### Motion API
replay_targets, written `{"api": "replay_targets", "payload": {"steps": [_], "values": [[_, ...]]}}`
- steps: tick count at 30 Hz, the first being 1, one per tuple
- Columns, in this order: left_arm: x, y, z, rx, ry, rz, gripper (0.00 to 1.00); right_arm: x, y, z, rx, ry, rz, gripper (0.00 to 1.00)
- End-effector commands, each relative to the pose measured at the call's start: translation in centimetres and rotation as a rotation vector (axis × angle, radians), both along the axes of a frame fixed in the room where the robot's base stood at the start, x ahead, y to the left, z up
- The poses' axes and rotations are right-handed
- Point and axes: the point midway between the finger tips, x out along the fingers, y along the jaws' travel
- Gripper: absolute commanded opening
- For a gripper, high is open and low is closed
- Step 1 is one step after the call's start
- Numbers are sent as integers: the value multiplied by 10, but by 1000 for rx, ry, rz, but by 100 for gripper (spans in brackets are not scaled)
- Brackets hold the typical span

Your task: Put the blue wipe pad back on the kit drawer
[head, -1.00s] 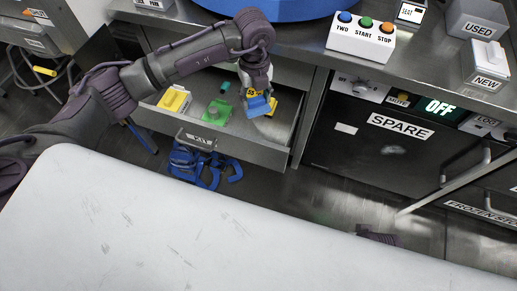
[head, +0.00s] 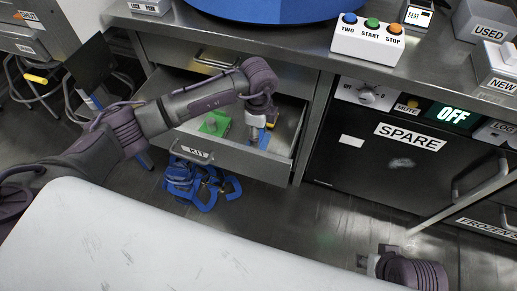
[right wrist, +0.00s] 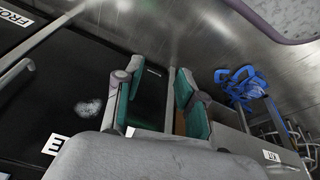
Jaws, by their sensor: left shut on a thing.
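The kit drawer (head: 240,160) is pulled open under the counter, and its front also shows in the right wrist view (right wrist: 245,140). My left gripper (head: 261,120) points down inside the drawer's right part. It is shut on the blue wipe pad (head: 264,138), which shows just below the fingers. I cannot tell whether the pad touches the drawer floor. My right gripper (right wrist: 158,98) is open and empty in the right wrist view, its green-padded fingers apart. In the head view only part of it shows at the lower right.
A green block-like item (head: 214,123) lies in the drawer left of the pad. Blue straps (head: 195,186) lie on the floor below. A button box (head: 368,38) stands on the counter. A black SPARE cabinet (head: 385,150) is to the right. A white surface (head: 150,240) fills the foreground.

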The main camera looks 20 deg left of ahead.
Motion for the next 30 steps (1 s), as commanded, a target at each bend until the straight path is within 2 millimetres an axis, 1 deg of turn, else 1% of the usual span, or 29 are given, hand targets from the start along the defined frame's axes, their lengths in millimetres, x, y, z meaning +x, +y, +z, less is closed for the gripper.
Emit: {"api": "replay_targets", "payload": {"steps": [1, 5, 8, 11, 15, 23, 29, 30], "values": [[0, 0, -10, 0, 1, 1, 18, -2, 0, 5, 0, -5, 0, 39], [0, -1, -20, -1, -2, -1, 18, -5, -1, 14, 0, -8, -1, 39], [0, 0, -29, 0, 0, -1, 18, -6, -1, 12, 0, -7, -1, 39], [0, 0, -45, -1, 1, -1, 18, -6, -1, 9, 0, -8, -1, 39], [0, 0, -62, 1, 1, 0, 18, -6, -1, 12, 0, -8, -1, 39], [0, 0, -64, 0, -2, -2, 18, -6, -1, 12, 0, -7, -1, 39], [0, 0, -70, 0, -1, -2, 18, -6, -1, 9, 0, -7, -1, 39], [0, 0, -69, -1, -2, -2, 58, -6, -1, 9, 0, -7, -1, 39]]}}
